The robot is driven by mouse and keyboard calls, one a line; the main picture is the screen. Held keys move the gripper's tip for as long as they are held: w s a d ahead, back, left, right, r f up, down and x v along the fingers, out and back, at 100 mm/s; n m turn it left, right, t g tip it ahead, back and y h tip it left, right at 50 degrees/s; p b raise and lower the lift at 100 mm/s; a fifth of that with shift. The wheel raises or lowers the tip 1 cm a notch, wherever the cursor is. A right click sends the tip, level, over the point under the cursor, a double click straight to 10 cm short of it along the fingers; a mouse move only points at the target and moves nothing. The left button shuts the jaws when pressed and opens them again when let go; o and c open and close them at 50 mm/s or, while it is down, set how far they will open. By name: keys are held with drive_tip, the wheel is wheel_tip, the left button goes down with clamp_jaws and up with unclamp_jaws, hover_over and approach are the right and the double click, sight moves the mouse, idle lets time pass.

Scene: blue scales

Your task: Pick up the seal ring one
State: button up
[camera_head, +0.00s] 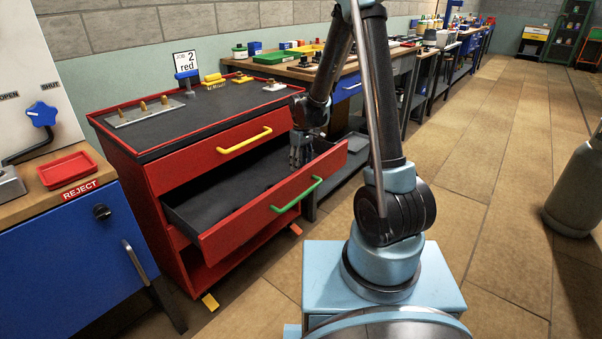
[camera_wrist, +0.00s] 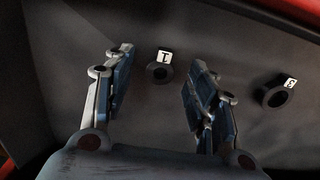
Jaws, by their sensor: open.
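The seal ring one is a dark ring (camera_wrist: 159,73) with a white tag marked 1, lying on the dark drawer floor in the wrist view. It shows between and beyond my two fingertips, nearer the left finger. My gripper (camera_wrist: 157,75) is open, with nothing between its fingers. In the head view my gripper (camera_head: 300,150) points down into the open red drawer (camera_head: 245,219). The rings cannot be made out in the head view. A second dark ring (camera_wrist: 276,96) with a tag that looks like 3 lies to the right, outside the right finger.
The drawer's red front with its green handle (camera_head: 296,195) stands pulled out. The red cabinet top (camera_head: 190,115) is above and behind it, with a yellow handle (camera_head: 244,140) on the shut upper drawer. A red reject tray (camera_head: 67,170) sits on the left bench.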

drive_tip(key=shift+f, duration=0.85)
drive_tip(key=c, duration=0.8)
drive_tip(key=shift+c, duration=0.2)
